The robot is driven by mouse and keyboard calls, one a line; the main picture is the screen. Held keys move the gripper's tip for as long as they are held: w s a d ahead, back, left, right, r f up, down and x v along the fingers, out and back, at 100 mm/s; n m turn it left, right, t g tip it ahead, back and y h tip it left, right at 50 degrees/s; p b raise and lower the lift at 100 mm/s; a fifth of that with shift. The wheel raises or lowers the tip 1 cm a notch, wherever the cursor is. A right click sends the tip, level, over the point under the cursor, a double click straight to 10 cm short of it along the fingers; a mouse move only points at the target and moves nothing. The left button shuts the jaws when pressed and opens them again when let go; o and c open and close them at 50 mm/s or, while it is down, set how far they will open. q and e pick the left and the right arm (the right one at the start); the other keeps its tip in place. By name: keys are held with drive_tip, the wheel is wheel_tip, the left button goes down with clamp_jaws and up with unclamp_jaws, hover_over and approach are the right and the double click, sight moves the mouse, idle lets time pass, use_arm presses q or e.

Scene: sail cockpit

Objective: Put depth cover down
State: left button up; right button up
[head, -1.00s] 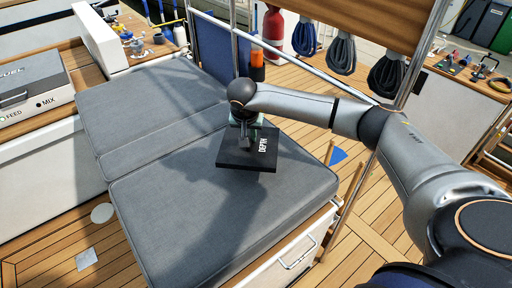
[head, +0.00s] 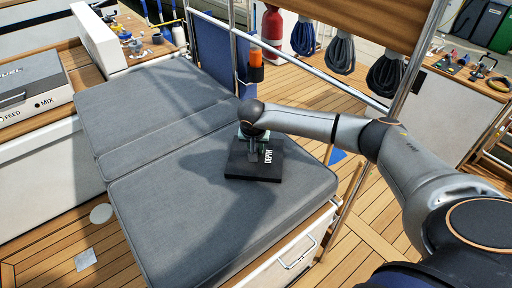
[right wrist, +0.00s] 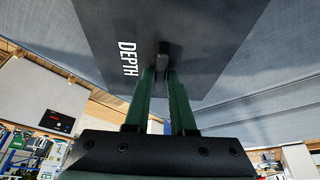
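The depth cover (head: 241,166) is a flat black square plate with white DEPTH lettering. In the head view it is at the front grey cushion (head: 200,215), low over it or resting on it; I cannot tell which. My right gripper (head: 252,147) is above the plate's middle. In the right wrist view the cover (right wrist: 215,40) fills the upper middle, and the two green fingers of the right gripper (right wrist: 163,75) close on the small black knob (right wrist: 163,50) at its centre. My left gripper is not in view.
A second grey cushion (head: 150,95) lies behind. A grey box marked FEED and MIX (head: 30,85) is at left. The front cushion is otherwise bare.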

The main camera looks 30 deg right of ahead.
drive_tip(key=shift+o, duration=1.4)
drive_tip(key=v, duration=1.2)
drive_tip(key=shift+r+p, duration=0.15)
drive_tip(key=shift+p, duration=0.25)
